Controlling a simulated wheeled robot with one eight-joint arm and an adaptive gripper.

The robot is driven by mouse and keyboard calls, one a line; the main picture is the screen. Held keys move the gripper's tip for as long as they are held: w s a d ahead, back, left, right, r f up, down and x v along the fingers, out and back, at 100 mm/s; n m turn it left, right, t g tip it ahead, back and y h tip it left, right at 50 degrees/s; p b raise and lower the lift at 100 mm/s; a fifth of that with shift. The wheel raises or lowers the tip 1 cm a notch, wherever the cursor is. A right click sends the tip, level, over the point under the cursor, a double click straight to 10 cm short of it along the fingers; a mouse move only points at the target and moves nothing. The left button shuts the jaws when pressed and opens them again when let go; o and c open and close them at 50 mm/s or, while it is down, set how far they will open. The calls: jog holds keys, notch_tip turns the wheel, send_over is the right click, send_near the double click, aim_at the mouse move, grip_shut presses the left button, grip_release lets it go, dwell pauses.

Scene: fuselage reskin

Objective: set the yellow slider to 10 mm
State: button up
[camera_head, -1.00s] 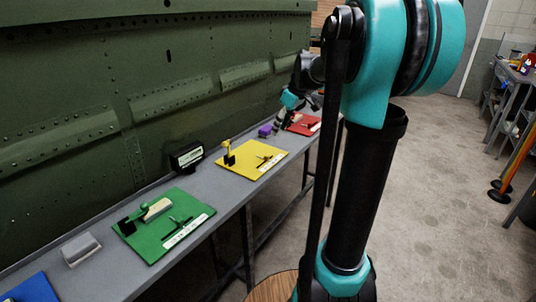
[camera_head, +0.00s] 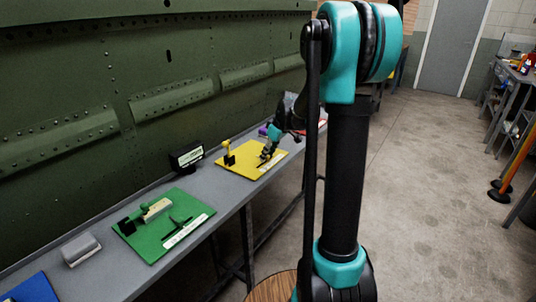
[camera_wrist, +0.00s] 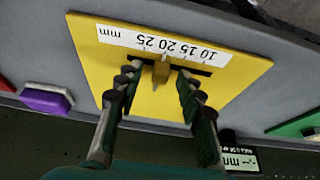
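The yellow board (camera_head: 236,160) lies on the bench, and it fills the middle of the wrist view (camera_wrist: 235,75). Its white scale strip (camera_wrist: 160,43) appears upside down, with 25 toward the left and 10 toward the right. The yellow slider (camera_wrist: 161,72) stands in a dark slot below the strip, roughly by the 20 to 25 marks. My gripper (camera_wrist: 158,74) is open, with one finger on each side of the slider; whether either touches it I cannot tell. In the head view my gripper (camera_head: 267,153) is low over the board's right part and hides the slider.
A small black display (camera_head: 186,157) stands behind the boards; in the wrist view it (camera_wrist: 241,160) shows dashes and mm. A green board (camera_head: 165,240) with a clamp lies nearer, and a purple block (camera_wrist: 46,99) lies beyond the yellow board. The green fuselage panel (camera_head: 90,90) rises behind the bench.

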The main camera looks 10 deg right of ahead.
aim_at(257, 165)
grip_shut()
dwell(0.3)
jog(key=s+a, duration=0.3)
jog(key=shift+s+a, duration=0.35)
grip_release()
jog(key=shift+r, duration=0.15)
jog(key=v, duration=1.1)
jog(key=shift+s+r, duration=0.15)
jog(key=shift+r, duration=0.2)
